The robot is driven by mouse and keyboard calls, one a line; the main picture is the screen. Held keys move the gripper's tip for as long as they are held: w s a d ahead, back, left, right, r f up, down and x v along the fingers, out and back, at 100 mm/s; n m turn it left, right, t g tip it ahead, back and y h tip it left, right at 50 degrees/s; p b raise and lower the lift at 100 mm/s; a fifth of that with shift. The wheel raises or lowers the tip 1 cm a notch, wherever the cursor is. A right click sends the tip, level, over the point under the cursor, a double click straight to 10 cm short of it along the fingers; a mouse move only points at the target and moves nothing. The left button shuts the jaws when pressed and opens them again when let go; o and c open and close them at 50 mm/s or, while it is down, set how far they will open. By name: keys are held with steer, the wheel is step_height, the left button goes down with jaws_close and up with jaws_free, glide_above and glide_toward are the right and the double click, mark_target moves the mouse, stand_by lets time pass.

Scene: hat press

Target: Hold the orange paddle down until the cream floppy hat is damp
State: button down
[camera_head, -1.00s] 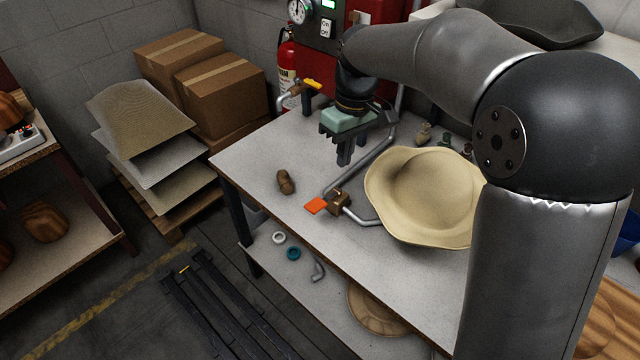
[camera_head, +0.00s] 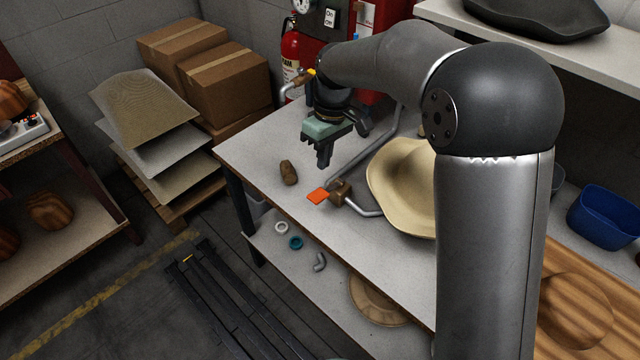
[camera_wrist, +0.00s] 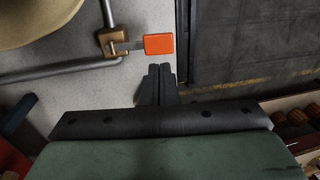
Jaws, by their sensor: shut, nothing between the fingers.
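The orange paddle (camera_head: 318,196) sticks out from a brass valve block (camera_head: 340,191) on a bent grey pipe, near the table's front edge. It also shows in the wrist view (camera_wrist: 159,44), just beyond my fingertips. The cream floppy hat (camera_head: 400,185) lies brim-spread on the table to the right of the valve, partly hidden by my arm; its brim shows at the wrist view's top left (camera_wrist: 30,18). My gripper (camera_head: 324,163) is shut and empty, pointing down above the table, behind the paddle and apart from it. Its closed fingers show in the wrist view (camera_wrist: 158,72).
A brown lump (camera_head: 289,172) lies on the table left of the paddle. A grey pipe (camera_head: 368,150) runs across the tabletop behind the valve. The lower shelf holds rings (camera_head: 295,243) and a pipe elbow (camera_head: 319,262). Cardboard boxes (camera_head: 225,85) stand behind on the left.

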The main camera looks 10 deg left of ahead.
mark_target(319, 195)
steer(key=f, duration=0.5)
steer(key=s+f+p, duration=0.1)
steer(key=f, duration=0.2)
steer(key=shift+a+f, duration=0.3)
